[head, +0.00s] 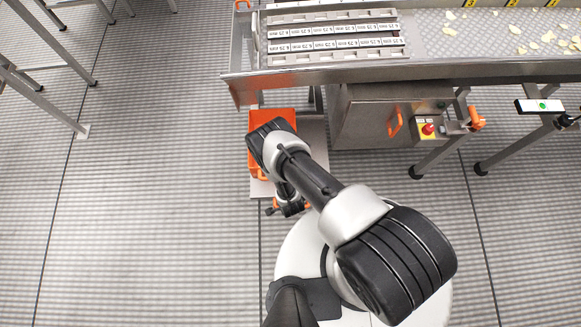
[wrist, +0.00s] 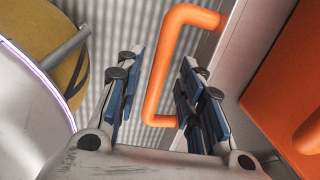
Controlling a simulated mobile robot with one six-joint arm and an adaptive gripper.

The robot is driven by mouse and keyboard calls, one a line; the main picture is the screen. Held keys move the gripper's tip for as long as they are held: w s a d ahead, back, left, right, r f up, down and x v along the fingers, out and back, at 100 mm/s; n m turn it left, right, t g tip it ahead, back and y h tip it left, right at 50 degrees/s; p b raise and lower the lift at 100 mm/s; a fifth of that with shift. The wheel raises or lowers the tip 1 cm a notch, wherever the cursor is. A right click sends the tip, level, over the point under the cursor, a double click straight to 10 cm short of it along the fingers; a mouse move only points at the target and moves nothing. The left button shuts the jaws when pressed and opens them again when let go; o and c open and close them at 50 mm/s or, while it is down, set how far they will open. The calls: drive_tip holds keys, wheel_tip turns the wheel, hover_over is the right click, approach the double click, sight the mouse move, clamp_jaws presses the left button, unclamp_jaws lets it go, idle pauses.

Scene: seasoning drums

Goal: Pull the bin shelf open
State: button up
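The bin shelf (head: 316,150) is a low grey plate under the conveyor in the head view, carrying an orange bin (head: 262,165). Its front wall shows in the wrist view (wrist: 243,45), with an orange U-shaped handle (wrist: 160,72) on it. My gripper (wrist: 157,88) is open, its blue-padded fingers on either side of the handle's bar, with gaps visible on both sides. How deep the bar lies between the fingers I cannot tell. In the head view my arm hides part of the bin, and my gripper (head: 287,208) is small at the shelf's front edge.
The conveyor (head: 420,72) spans the top right. A steel cabinet (head: 365,120) with its own orange handle and a red stop button (head: 428,129) stand right of the shelf. A yellow-and-white round object (wrist: 55,55) is at left in the wrist view.

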wheel_tip(320, 180, up, 12)
drive_tip(key=s, duration=0.2)
drive_tip(key=shift+s, duration=0.15)
idle(0.7)
